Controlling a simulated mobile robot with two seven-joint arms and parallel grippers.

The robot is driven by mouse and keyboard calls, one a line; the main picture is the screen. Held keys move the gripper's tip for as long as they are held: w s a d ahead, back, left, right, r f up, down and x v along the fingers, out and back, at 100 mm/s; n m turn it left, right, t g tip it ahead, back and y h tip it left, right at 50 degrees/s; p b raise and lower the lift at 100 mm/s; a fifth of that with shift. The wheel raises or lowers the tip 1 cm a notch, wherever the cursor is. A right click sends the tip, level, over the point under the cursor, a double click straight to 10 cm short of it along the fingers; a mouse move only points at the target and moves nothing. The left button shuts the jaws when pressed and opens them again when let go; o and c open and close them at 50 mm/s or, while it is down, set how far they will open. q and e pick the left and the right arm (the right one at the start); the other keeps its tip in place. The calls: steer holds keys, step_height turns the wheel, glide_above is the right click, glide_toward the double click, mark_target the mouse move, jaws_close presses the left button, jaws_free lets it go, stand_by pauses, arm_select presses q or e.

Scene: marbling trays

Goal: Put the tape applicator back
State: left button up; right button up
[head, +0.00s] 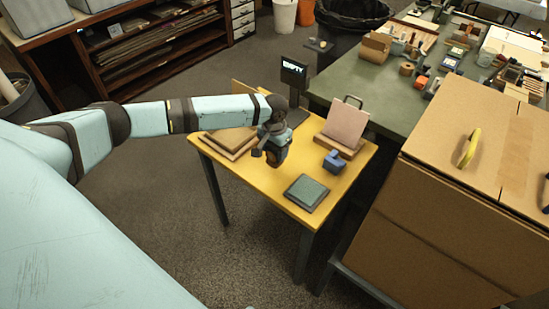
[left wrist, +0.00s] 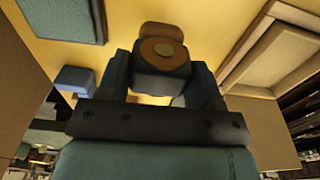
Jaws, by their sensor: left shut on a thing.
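My left gripper (head: 272,152) is shut on a dark block-like thing with a round tan roll on its face, which I take to be the tape applicator (left wrist: 161,66). In the left wrist view it sits between the two fingers (left wrist: 160,84). The arm reaches over the yellow table (head: 314,213), with the gripper low above the middle of it. In the head view the gripper mostly hides what it holds, and I cannot tell whether the applicator touches the table. My right gripper is not in view.
A cardboard box (head: 455,185) stands right. A cluttered green table (head: 375,92) is behind.

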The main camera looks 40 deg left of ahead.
mark_target(274, 158)
arm_select(q)
step_height(274, 158, down, 4)
stand_by(0.4)
steer(key=o, duration=0.9)
steer(key=shift+f, duration=0.1)
